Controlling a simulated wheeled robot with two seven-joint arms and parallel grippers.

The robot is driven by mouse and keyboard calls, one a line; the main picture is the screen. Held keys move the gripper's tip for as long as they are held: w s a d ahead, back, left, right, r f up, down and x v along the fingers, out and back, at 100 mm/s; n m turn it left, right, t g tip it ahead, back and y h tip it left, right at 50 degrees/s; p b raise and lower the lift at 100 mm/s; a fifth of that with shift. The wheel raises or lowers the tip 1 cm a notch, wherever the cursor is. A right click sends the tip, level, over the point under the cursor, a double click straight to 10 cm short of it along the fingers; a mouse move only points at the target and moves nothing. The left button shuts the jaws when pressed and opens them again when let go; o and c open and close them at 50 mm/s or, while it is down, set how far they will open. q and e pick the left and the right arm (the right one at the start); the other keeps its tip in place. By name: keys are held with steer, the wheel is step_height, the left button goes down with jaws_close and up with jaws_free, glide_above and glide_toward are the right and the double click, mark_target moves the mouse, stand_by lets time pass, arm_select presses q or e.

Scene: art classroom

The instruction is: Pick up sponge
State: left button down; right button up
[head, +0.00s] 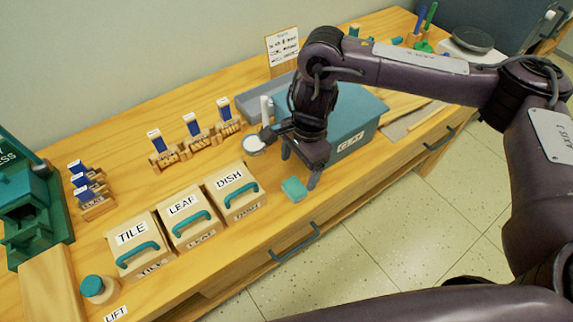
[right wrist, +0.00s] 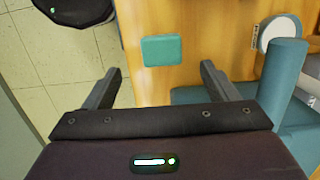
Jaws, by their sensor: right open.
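The sponge (head: 294,188) is a small teal block lying on the wooden worktop near its front edge, right of the DISH box. In the right wrist view the sponge (right wrist: 162,50) lies flat, just beyond the fingertips and roughly centred between them. My right gripper (head: 299,170) is above the worktop, close to the sponge, with fingers pointing down. It also shows in the right wrist view (right wrist: 160,72), fingers wide apart with nothing between them. My left gripper is not in view.
A teal bin (head: 355,118) stands right of the gripper. Boxes labelled TILE (head: 133,234), LEAF (head: 182,207) and DISH (head: 230,180) stand to the left. A round white-topped item (head: 254,147) is behind the gripper. The worktop's front edge (head: 300,215) is close to the sponge.

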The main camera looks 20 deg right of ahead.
mark_target(295, 186)
steer(key=shift+w+d, duration=0.3)
steer(key=shift+s+f, duration=0.25)
steer(key=shift+f, duration=0.05)
steer(key=shift+s+a+f, duration=0.15)
steer(key=shift+s+f, duration=0.1)
steer(key=shift+f, duration=0.25)
steer(key=shift+s+a+f, duration=0.15)
steer(key=shift+s+f, duration=0.1)
steer(key=shift+f, duration=0.25)
steer(key=f, duration=0.1)
steer(key=w+f, duration=0.1)
steer(key=shift+a+f, duration=0.25)
steer(key=shift+f, duration=0.05)
steer(key=shift+s+a+f, duration=0.1)
steer(key=shift+f, duration=0.75)
steer(key=c, duration=0.5)
steer(key=shift+c, duration=1.1)
steer(key=c, duration=0.4)
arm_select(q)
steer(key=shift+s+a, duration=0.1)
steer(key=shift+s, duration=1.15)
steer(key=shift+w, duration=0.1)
arm_select(e)
steer(key=shift+r, duration=0.1)
